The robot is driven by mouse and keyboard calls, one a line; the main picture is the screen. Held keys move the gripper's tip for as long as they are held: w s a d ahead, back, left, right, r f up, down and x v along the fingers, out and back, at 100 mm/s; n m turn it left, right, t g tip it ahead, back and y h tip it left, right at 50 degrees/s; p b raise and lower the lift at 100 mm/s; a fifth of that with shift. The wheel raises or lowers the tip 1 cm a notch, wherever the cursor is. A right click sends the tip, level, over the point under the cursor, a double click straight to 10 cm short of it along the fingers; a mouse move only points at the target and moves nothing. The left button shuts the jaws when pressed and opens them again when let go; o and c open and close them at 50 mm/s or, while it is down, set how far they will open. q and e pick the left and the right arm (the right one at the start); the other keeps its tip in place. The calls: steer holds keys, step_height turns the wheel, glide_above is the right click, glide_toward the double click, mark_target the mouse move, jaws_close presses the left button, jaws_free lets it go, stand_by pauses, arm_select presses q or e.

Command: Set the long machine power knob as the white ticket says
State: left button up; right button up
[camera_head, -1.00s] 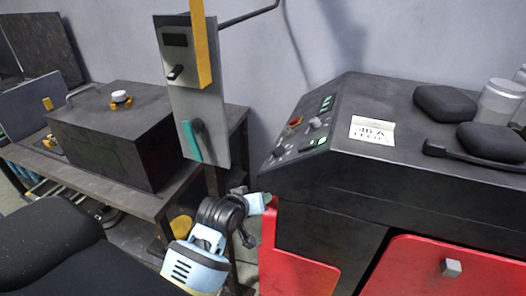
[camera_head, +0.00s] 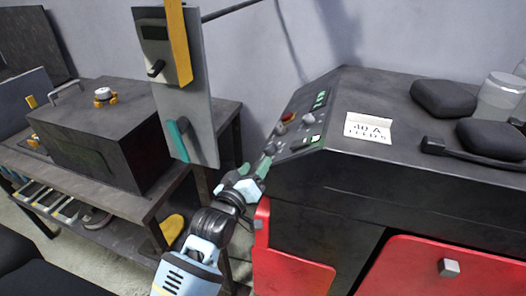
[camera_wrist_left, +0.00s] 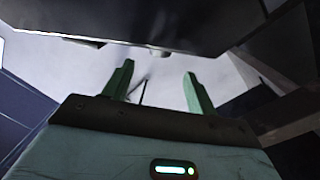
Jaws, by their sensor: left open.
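The white ticket (camera_head: 368,128) lies on top of the long black machine (camera_head: 420,172). The sloped control panel (camera_head: 303,122) at the machine's left end bears grey knobs, a red button (camera_head: 288,117) and green lit displays (camera_head: 320,98). Knob labels are too small to read. My left gripper (camera_head: 265,162) is at the panel's lower left, by the lower grey knob (camera_head: 270,149); I cannot tell if they touch. In the left wrist view its green fingers (camera_wrist_left: 158,70) stand apart with nothing clearly between them.
A grey upright panel (camera_head: 186,105) with a teal lever and a yellow bar stands left of the machine. A dark box (camera_head: 95,140) sits on a bench behind. Black pads (camera_head: 443,98) and a clear jar (camera_head: 499,97) sit on the machine's right part.

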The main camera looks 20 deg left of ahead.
mark_target(265, 151)
arm_select(q)
steer(key=w, duration=0.7)
steer(key=shift+d, duration=0.4)
steer(key=shift+w, duration=0.2)
steer(key=c, duration=1)
steer(key=shift+a+f+m+h, duration=0.1)
steer(key=shift+f+m+h, duration=0.05)
steer(key=shift+m+h, duration=0.2)
steer(key=shift+m+t+h+b, duration=0.35)
steer(key=shift+t+h+b, duration=0.1)
steer(key=shift+h, duration=0.1)
arm_select(e)
steer(key=shift+s+f, duration=0.6)
steer(key=shift+f, duration=0.1)
steer(key=shift+w+r, duration=0.1)
arm_select(q)
steer(key=o, duration=1)
arm_select(e)
steer(key=shift+a, duration=0.15)
